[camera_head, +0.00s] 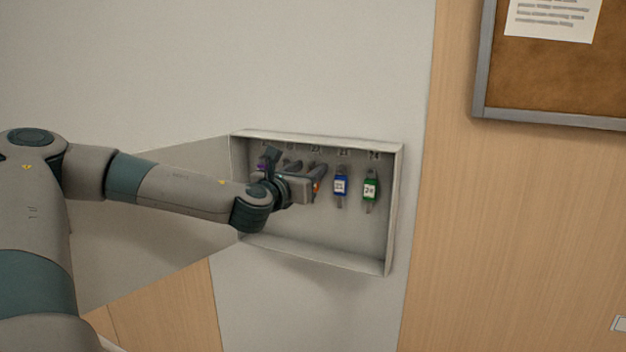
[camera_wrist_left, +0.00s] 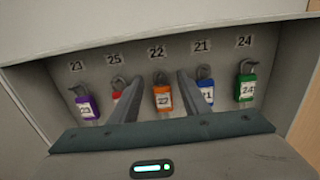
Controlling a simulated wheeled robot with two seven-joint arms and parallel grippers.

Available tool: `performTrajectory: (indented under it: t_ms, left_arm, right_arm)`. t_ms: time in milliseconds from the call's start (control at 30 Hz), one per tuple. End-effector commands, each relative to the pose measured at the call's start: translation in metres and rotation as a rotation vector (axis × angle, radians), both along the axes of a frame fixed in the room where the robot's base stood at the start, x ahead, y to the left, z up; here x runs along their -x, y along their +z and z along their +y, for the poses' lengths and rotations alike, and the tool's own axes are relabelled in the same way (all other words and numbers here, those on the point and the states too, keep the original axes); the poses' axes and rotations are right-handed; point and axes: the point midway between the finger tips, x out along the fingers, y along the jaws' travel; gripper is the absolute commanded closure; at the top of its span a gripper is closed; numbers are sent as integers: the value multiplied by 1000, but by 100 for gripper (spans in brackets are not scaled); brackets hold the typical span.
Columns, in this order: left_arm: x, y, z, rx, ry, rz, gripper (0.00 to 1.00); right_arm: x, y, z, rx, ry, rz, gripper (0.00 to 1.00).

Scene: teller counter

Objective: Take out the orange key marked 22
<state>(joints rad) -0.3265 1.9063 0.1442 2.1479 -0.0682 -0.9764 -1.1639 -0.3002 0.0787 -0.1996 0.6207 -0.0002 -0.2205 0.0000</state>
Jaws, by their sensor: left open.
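The orange key tag marked 22 (camera_wrist_left: 163,98) hangs under the number 22 in the wall key cabinet (camera_head: 395,215). In the head view only a sliver of orange (camera_head: 317,187) shows beside my gripper. My left gripper (camera_head: 318,170) is inside the cabinet in front of the keys. In the left wrist view its two fingers (camera_wrist_left: 158,82) are open, one on each side of the orange tag. I cannot tell whether they touch it. My right gripper is not in view.
A purple tag (camera_wrist_left: 87,107) and a red tag (camera_wrist_left: 117,96) hang left of the orange one. A blue tag (camera_head: 341,185) and a green tag (camera_head: 370,189) hang to its right. The neighbouring red and blue tags are partly hidden behind my fingers. The cabinet walls surround the row.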

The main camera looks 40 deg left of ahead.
Motion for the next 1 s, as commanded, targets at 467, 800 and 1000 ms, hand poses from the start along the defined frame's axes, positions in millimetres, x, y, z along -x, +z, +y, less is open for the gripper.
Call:
performTrajectory:
  t_ms: [467,800,1000]
  left_arm:
    - [-3,0,1,1,-1,-1,58]
    - [-3,0,1,1,-1,-1,100]
    - [-3,0,1,1,-1,-1,100]
  right_arm:
    - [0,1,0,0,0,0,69]
    - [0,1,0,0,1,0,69]
    - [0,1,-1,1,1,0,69]
